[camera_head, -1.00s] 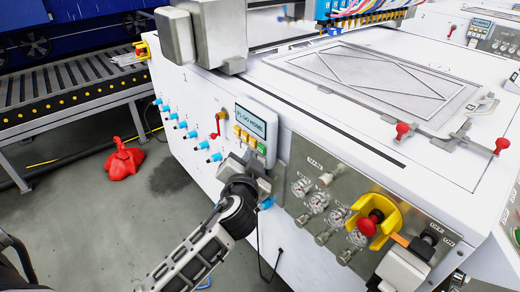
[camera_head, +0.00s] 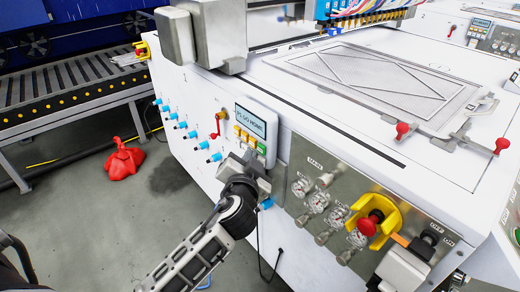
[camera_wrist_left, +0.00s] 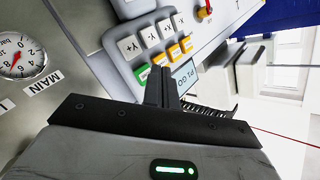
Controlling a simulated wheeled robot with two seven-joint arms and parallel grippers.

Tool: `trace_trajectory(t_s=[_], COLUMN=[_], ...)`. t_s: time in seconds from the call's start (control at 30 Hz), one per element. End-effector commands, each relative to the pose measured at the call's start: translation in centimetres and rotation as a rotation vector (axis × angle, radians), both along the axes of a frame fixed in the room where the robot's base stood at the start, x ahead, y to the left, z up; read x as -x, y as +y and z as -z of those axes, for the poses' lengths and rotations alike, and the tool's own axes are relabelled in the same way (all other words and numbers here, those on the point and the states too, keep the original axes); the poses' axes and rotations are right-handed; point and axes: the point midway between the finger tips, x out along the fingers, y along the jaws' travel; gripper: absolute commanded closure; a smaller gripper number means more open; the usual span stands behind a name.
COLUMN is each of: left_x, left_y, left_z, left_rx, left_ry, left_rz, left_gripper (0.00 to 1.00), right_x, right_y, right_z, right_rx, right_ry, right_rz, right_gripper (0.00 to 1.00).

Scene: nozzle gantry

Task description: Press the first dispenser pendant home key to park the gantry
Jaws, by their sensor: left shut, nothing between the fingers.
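The first dispenser pendant (camera_head: 256,132) is a pale box on the white machine's side, its screen reading "P1 GO HOME". In the left wrist view the pendant (camera_wrist_left: 122,56) shows grey axis keys, a row of yellow keys and a green key (camera_wrist_left: 142,73) at the row's end. My left gripper (camera_head: 249,158) is shut and empty, just below the pendant in the head view. In the wrist view its fingertips (camera_wrist_left: 160,72) are beside the green key and overlap part of the screen (camera_wrist_left: 184,75). I cannot tell whether they touch a key.
A steel panel with gauges (camera_head: 318,202) and a red knob in a yellow guard (camera_head: 374,218) lies right of my left arm. Blue-tipped fittings (camera_head: 181,125) and a red-handled valve (camera_head: 217,124) stick out left of the pendant. A cable hangs below.

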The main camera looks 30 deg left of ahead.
Motion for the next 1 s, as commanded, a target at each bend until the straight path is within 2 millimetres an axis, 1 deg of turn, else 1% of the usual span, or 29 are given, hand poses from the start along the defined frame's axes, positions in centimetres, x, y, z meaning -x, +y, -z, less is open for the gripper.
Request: trace_trajectory(t_s=[0.33,1.0], left_x=[-0.8,-1.1], left_y=[-0.3,-0.5], left_z=[0.0,0.0], left_rx=[0.000,0.001], left_ry=[0.000,0.000], left_rz=[0.000,0.000], left_gripper=[1.00,1.00], right_x=[0.0,0.0], right_y=[0.0,0.0], right_z=[0.2,0.3], right_rx=[0.000,0.001], right_ry=[0.001,0.000], right_rz=[0.000,0.000], right_gripper=[0.70,0.70])
